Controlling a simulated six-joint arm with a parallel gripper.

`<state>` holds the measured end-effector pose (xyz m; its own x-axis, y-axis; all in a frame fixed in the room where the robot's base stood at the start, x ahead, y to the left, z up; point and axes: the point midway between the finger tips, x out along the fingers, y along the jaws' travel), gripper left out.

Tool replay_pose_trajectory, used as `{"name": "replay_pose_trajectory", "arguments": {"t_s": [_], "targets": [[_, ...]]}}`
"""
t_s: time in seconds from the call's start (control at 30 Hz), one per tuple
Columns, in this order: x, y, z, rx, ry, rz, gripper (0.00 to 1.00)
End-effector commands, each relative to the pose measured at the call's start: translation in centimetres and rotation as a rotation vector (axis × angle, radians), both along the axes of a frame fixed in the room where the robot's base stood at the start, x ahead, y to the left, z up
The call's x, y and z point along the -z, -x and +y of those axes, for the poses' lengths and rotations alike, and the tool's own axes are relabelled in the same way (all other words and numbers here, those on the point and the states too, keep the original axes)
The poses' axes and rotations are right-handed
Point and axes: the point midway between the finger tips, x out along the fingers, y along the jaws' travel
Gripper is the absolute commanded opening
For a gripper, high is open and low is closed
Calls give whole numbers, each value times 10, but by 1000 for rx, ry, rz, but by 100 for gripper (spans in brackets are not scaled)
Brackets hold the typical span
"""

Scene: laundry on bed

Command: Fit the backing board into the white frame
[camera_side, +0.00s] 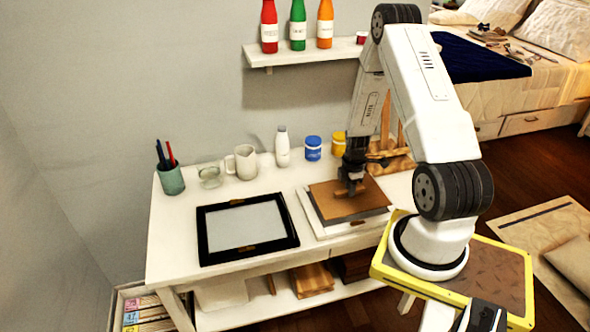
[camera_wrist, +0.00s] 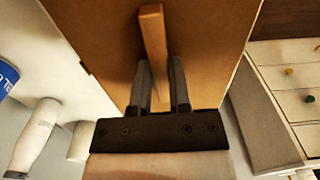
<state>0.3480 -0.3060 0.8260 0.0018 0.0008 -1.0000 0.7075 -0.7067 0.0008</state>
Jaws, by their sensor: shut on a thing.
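The backing board (camera_side: 336,208) is a brown panel in the side view, over the white frame (camera_side: 312,221) on the right part of the table. The board looks slightly turned against the frame. I cannot tell whether it touches the frame. My gripper (camera_side: 352,183) points down above the board. In the wrist view the board (camera_wrist: 205,35) fills the middle, and my gripper (camera_wrist: 160,85) is shut on a wooden strip (camera_wrist: 152,35) on the board's face. The white frame's far side is hidden by the board and my arm.
A black frame (camera_side: 203,240) lies to the left on the white table (camera_side: 165,250). A pen cup (camera_side: 171,180), a mug (camera_side: 242,162), a white bottle (camera_side: 282,147), a blue jar (camera_side: 313,148) and a yellow jar (camera_side: 339,144) stand along the back.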

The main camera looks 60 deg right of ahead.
Motion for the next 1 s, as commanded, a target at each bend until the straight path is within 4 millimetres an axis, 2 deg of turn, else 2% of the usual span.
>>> {"name": "replay_pose_trajectory", "arguments": {"t_s": [0.27,0.6,1.0], "targets": [[6,-3,-2,0,-1,1,0],[35,-4,-3,0,-1,2,0],[38,-4,-3,0,1,1,0]]}}
